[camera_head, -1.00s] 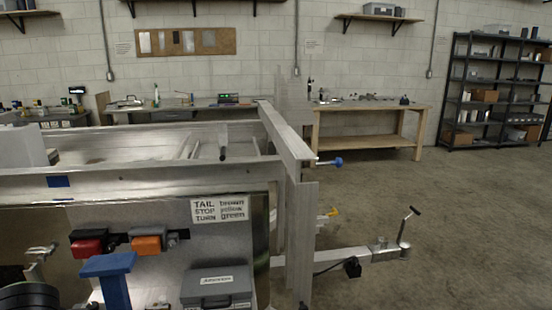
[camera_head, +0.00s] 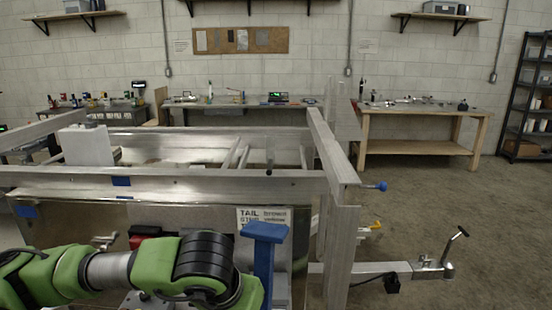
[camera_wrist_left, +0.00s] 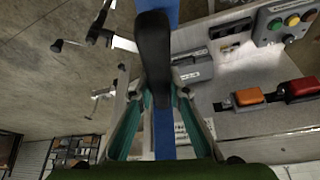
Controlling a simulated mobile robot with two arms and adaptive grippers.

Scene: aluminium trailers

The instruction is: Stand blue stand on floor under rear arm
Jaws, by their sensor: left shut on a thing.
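The blue stand (camera_head: 264,258) is upright in the head view, its flat top plate just in front of the white label on the trailer's side. My left arm reaches in from the left. In the left wrist view my left gripper (camera_wrist_left: 155,95) is shut on the stand's blue post (camera_wrist_left: 163,135), with a finger on each side; a dark rounded shape hides part of the post. The stand's foot is out of view. The aluminium trailer (camera_head: 250,185) has a long beam (camera_head: 333,160) at its right end; I cannot tell which part is the rear arm. My right gripper is not in view.
An upright aluminium post (camera_head: 341,255) stands just right of the blue stand. A drawbar with a crank (camera_head: 445,262) juts out right of it. The floor at right (camera_head: 490,230) is clear.

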